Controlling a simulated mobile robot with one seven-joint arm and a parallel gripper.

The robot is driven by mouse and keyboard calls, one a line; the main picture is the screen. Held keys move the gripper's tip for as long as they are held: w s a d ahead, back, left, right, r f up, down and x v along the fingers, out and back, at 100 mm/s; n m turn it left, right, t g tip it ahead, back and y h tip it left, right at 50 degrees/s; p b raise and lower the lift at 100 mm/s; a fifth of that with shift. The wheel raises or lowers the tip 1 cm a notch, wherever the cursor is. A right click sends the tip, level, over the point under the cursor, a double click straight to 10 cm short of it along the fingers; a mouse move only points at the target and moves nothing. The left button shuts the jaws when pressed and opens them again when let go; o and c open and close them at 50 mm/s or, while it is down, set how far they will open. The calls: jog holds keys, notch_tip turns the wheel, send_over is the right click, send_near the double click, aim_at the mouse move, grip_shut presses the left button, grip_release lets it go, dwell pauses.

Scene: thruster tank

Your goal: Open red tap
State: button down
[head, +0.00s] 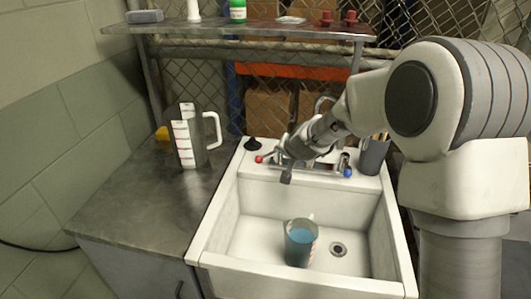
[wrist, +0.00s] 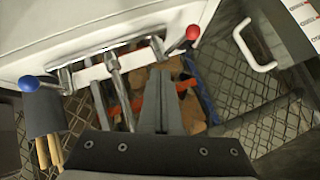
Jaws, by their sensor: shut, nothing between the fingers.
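The red tap (head: 259,159) is a small red knob at the left end of the metal faucet on the back ledge of the white sink. In the wrist view the red tap (wrist: 193,32) is at the upper right, at the end of a short metal lever. The blue tap (head: 348,172) is at the faucet's other end; in the wrist view it is at the left (wrist: 28,84). My gripper (head: 286,178) is shut and empty, in front of the faucet and right of the red tap. In the wrist view its closed fingers (wrist: 158,75) are apart from the red knob.
A measuring cup of blue liquid (head: 300,245) stands in the sink basin (head: 262,232) near the drain. A large measuring jug (head: 188,140) stands on the counter (head: 140,205) at left. A dark holder (head: 374,157) is right of the faucet. A shelf (head: 250,29) hangs above.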

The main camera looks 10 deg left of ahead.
aim_at(256, 158)
jog(key=w+a+f+g+p, duration=0.2)
jog(key=w+a+f, duration=0.1)
jog(key=a+f, duration=0.3)
jog(key=shift+a+f+y+p, duration=0.2)
jog(key=shift+f+y+p, duration=0.15)
jog(key=shift+f, duration=0.2)
dwell(0.4)
jog(key=a+p, duration=0.1)
jog(key=a, duration=0.1)
jog(key=w+a+p, duration=0.1)
jog(key=shift+a+r+p, duration=0.1)
jog(key=shift+a+p, duration=0.2)
jog(key=shift+a, duration=0.05)
jog(key=shift+w+a, duration=0.2)
jog(key=shift+a, duration=0.15)
jog(key=shift+d+f, duration=0.15)
jog(key=shift+f, duration=0.05)
